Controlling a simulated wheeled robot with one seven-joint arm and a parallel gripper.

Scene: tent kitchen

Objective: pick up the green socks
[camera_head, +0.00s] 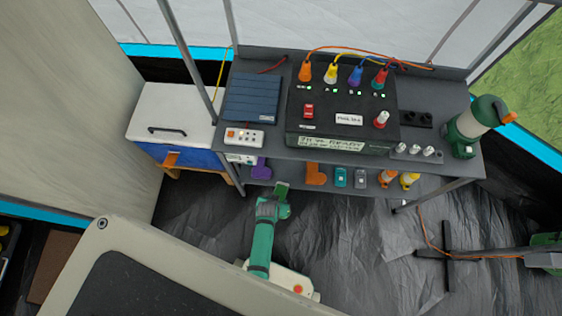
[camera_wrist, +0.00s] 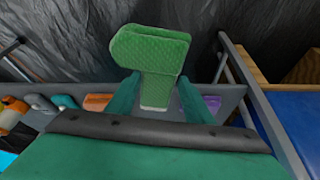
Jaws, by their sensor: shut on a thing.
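The green socks (camera_wrist: 152,50) are a textured, folded L-shaped pair, with a pale patch at the lower end. In the wrist view my gripper (camera_wrist: 158,100) has its two dark green fingers on either side of their narrow end and is shut on them. The wide foot part sticks out beyond the fingertips. In the head view my gripper (camera_head: 275,200) is in front of the lower shelf, with the green socks (camera_head: 283,187) at its tip, small and partly merged with the gripper.
The lower shelf holds purple socks (camera_head: 262,168), orange socks (camera_head: 316,174), a teal item (camera_head: 341,177), a grey item (camera_head: 361,179) and orange and yellow plugs. A power box (camera_head: 340,112) stands on the upper shelf. A blue-and-white cooler (camera_head: 175,125) is at left. Dark floor lies in front.

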